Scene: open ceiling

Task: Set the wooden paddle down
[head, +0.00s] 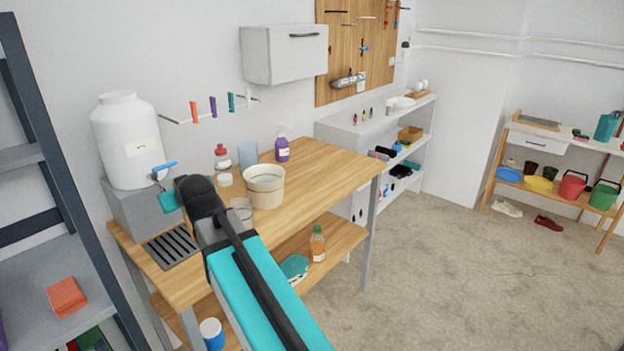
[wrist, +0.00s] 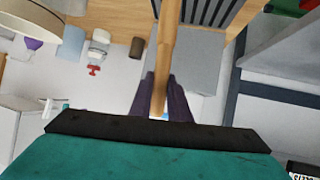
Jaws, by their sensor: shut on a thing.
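The wooden paddle (wrist: 166,40) shows in the wrist view as a long light-brown strip running up from between my fingers. My gripper (wrist: 165,90) is shut on it, with a dark finger on each side. The paddle's far end runs out of the top of the view. In the head view my arm reaches over the left end of the wooden workbench (head: 320,165), and its dark wrist hides most of the gripper and paddle. I cannot tell whether the paddle touches anything.
A white jug (head: 128,140) with a blue-handled tap stands on a grey block (head: 140,210) beside a slatted drain (head: 170,247). A beige bucket (head: 264,190), a purple spray bottle (head: 282,148) and glasses stand behind my wrist. The bench's right part is clear.

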